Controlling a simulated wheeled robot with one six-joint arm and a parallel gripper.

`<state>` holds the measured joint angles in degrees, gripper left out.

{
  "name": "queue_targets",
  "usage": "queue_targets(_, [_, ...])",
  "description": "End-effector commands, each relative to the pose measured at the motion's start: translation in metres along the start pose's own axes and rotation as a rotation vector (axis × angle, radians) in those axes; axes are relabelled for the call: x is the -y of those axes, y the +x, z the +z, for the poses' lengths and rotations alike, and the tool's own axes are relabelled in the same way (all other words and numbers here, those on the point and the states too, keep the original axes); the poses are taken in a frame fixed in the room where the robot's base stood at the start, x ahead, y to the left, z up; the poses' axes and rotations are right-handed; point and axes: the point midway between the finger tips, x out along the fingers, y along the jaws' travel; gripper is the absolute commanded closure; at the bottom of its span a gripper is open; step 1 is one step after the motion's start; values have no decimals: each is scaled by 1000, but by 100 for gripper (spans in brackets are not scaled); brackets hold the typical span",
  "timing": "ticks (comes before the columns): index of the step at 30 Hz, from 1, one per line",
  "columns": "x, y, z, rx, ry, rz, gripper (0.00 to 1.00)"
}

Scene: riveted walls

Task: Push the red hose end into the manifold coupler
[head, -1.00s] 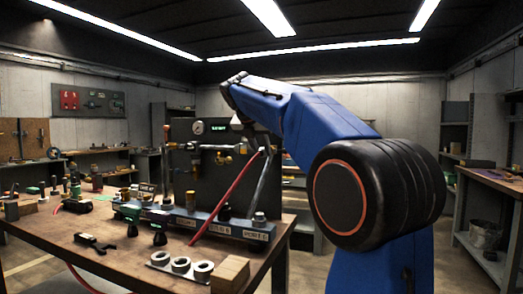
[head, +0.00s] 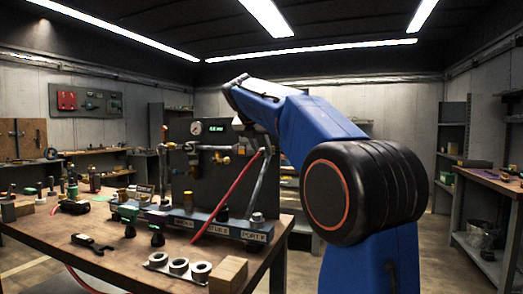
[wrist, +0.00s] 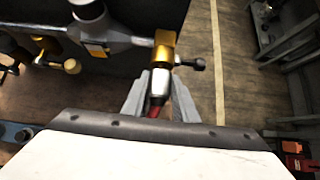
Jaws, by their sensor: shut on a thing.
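The red hose (head: 226,203) rises slantwise from the bench towards the manifold in the head view. Its silver end (wrist: 159,85) is between the two grey fingers of my gripper (wrist: 160,98), with a bit of red just below. My gripper is shut on this end. The brass manifold coupler (wrist: 164,48) is straight ahead of the silver end, in line with it. The two appear to meet, but I cannot tell how deep the end sits. In the head view my arm's end and the shadow hide most of the fingers and the coupler.
A black-knobbed lever (wrist: 190,64) sticks out right of the coupler. A grey pipe body (wrist: 95,32) is to its left. The dark panel carries a gauge (head: 196,128). The bench (head: 110,262) holds metal rings (head: 179,265), a wooden block (head: 229,273) and several loose fittings.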

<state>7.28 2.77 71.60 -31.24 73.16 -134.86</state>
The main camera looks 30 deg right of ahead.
Motion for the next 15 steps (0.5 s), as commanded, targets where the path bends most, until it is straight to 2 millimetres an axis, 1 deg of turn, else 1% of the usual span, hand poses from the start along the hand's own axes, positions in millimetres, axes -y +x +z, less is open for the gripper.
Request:
queue_targets(9, [0,6,6,0,-1,0,100])
queue_targets(10, [0,6,6,0,-1,0,72])
queue_targets(11, [0,6,6,1,-1,0,64])
queue_targets(12, [0,6,6,0,-1,0,55])
queue_targets(13, [0,6,6,0,-1,0,52])
queue_targets(15, [0,6,6,0,-1,0,52])
